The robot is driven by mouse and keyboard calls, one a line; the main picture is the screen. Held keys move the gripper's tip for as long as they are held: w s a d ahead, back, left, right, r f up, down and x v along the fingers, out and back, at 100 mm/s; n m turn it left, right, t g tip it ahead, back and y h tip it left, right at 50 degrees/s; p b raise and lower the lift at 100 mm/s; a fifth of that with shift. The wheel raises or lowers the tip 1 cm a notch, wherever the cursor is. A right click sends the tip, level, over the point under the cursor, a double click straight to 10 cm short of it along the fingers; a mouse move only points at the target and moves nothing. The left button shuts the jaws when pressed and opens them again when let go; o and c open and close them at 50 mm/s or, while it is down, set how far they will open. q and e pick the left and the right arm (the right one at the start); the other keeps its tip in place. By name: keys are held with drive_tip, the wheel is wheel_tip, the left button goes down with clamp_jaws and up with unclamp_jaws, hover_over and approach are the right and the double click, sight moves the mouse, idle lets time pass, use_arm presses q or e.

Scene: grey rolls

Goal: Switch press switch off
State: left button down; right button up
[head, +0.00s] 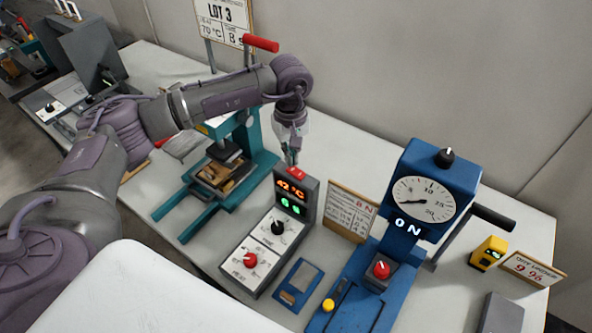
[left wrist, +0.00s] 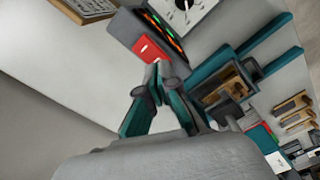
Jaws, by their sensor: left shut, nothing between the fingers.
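A control box (head: 268,243) stands on the table with a lit display (head: 291,199), orange "42 °C" above green digits. A red rocker switch (head: 296,173) sits on top of the box. It also shows in the left wrist view (left wrist: 147,48), with a small white mark. My left gripper (head: 292,158) points down just above and behind the switch. In the left wrist view its fingertips (left wrist: 157,68) are together, empty, at the edge of the red switch; I cannot tell whether they touch it. My right gripper is not in view.
A teal press (head: 226,176) with a red-handled lever stands left of the box. A blue press (head: 424,203) with a dial and lit "ON" stands to the right. A paper sign (head: 350,212) is close to the box's right side. A yellow device (head: 488,253) is farther right.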

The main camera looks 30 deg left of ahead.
sight(291, 168)
use_arm(q)
drive_tip(key=shift+f+b, duration=1.25)
drive_tip(key=shift+f, duration=0.05)
idle(0.8)
drive_tip(key=shift+s, duration=0.1)
drive_tip(key=shift+r+p, duration=0.4)
drive_tip(key=shift+r, duration=0.35)
drive_tip(key=shift+r+p, duration=1.15)
drive_tip(key=shift+r, duration=1.65)
